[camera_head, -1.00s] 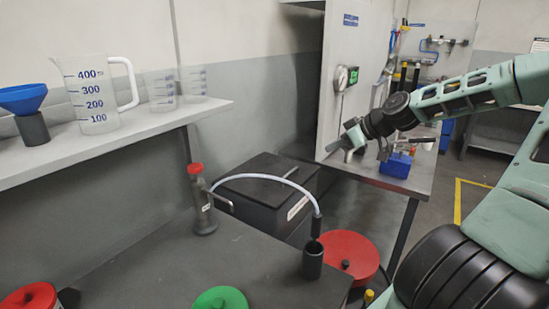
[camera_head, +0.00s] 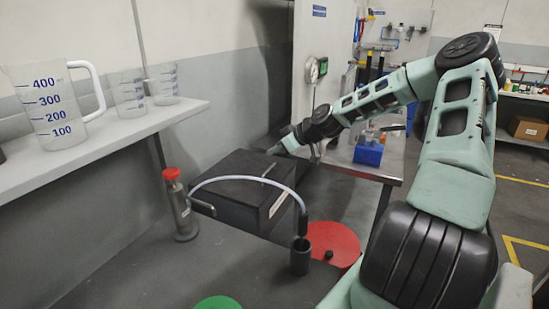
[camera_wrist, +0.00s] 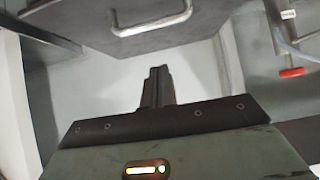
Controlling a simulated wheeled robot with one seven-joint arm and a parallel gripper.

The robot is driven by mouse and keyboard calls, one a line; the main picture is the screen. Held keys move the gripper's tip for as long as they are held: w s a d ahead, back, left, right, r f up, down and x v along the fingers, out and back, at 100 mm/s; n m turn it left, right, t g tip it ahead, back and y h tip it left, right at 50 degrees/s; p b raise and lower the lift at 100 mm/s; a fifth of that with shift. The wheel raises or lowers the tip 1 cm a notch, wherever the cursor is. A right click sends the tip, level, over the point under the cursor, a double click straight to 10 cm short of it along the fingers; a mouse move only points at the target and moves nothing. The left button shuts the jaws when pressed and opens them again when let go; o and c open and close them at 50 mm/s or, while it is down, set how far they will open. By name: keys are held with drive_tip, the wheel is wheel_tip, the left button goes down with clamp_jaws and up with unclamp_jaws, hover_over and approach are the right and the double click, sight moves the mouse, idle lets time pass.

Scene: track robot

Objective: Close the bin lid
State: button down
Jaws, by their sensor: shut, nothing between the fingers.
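A black box-shaped bin (camera_head: 235,205) with a pale label stands behind the dark bench in the head view. Its dark lid (camera_head: 240,165) carries a thin metal handle near the right side. My gripper (camera_head: 273,152) is shut and empty, beside the lid's far right edge; I cannot tell whether it touches. In the wrist view a dark panel (camera_wrist: 90,28) with a metal bar handle fills the top, ahead of my shut fingers (camera_wrist: 158,72). It looks like the lid. I cannot tell how far the lid is open.
A red-capped cylinder (camera_head: 182,210), a curved hose and a black cup (camera_head: 301,258) stand on the bench near the bin. A round red lid (camera_head: 330,240) lies to the right. A shelf with measuring jugs is left.

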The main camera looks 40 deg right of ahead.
sight(277, 179)
drive_tip(key=shift+f+p, duration=0.35)
drive_tip(key=shift+f, duration=1.4)
drive_tip(key=f+b, duration=0.2)
drive_tip(key=shift+s+d+f, duration=0.1)
drive_tip(key=shift+s+f, duration=0.2)
drive_tip(key=shift+f, duration=0.1)
drive_tip(key=shift+r, duration=0.1)
